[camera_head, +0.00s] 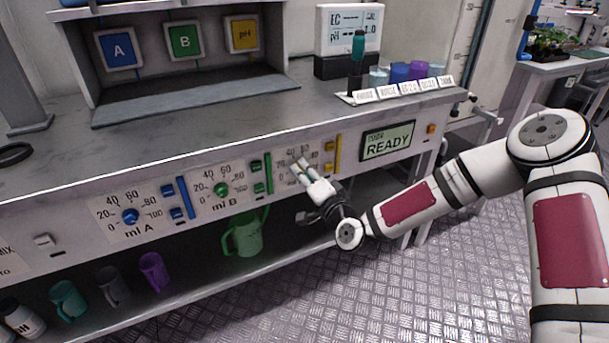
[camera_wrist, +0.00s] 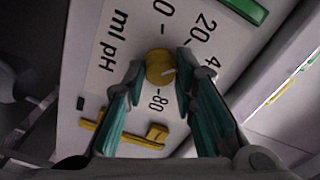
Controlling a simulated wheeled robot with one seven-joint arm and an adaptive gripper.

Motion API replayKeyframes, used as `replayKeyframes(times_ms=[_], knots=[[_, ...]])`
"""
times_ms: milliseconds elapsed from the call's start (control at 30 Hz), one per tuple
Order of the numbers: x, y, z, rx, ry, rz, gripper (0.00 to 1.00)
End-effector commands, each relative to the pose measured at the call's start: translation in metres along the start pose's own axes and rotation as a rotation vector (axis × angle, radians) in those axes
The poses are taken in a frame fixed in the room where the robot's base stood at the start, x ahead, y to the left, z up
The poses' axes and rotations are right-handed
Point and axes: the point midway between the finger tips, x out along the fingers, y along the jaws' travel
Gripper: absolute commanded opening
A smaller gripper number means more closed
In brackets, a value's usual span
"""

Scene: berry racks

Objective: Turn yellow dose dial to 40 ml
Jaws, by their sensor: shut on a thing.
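The yellow dose dial (camera_wrist: 157,66) is a small round knob on the white pH panel (camera_wrist: 98,55). In the wrist view it lies between the two teal-padded fingertips of my gripper (camera_wrist: 160,68), which are closed on its sides. A short white mark on the dial points right and a little off level. The printed 0, 20 and 80 show around it. My right finger covers the part of the scale between 20 and 80, so the exact reading cannot be told. In the head view my gripper (camera_head: 301,172) is at the pH panel and hides the dial.
Yellow buttons and a yellow bar (camera_head: 337,154) sit right of the pH scale. The READY display (camera_head: 388,141) is farther right. The blue dial (camera_head: 130,216) and green dial (camera_head: 221,189) are to the left. A green jug (camera_head: 245,238) stands on the shelf below.

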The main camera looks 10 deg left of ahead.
Motion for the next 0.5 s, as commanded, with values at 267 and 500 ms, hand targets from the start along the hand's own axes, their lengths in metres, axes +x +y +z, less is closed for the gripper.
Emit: replayKeyframes(times_ms=[267,500], knots=[[0.0002,0.0003,-0.0006,0.228,0.002,-0.001,0.0],[0.0003,0.0001,-0.0006,0.362,0.001,-0.001,0.0]])
